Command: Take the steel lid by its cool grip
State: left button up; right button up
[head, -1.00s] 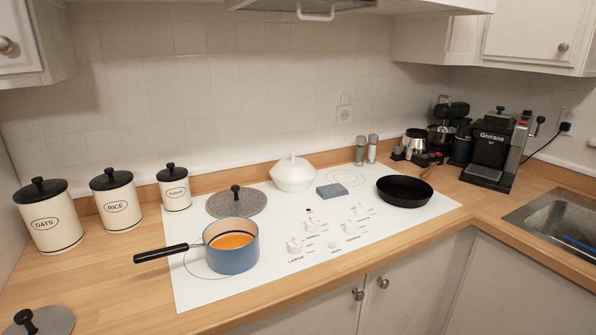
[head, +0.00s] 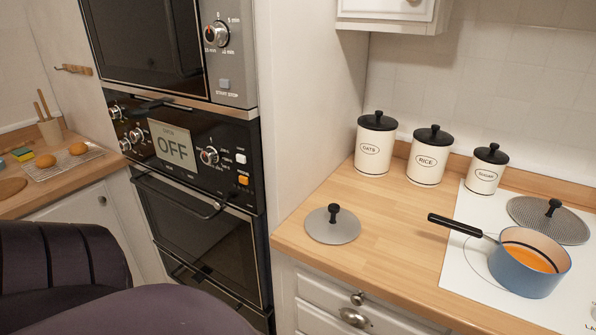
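A smooth grey steel lid (head: 343,233) with a black upright knob lies flat on the wooden counter, between the oven cabinet and the cooktop. A second round lid (head: 530,222), speckled grey with a black knob, lies on the white cooktop behind the blue pot. The blue pot (head: 525,277) holds orange liquid, and its black handle points left toward the counter. Neither of my grippers shows in the head view. Nothing touches the steel lid.
OATS (head: 374,158), RICE (head: 425,171) and a third canister (head: 484,178) stand behind the lids. The wall oven (head: 200,240) is closed, with an OFF sign (head: 172,147). Wooden counter (head: 400,240) around the steel lid is clear.

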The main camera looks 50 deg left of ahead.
aim_at(333, 225)
jog(key=l+u, duration=0.1)
jog(key=u, duration=1.6)
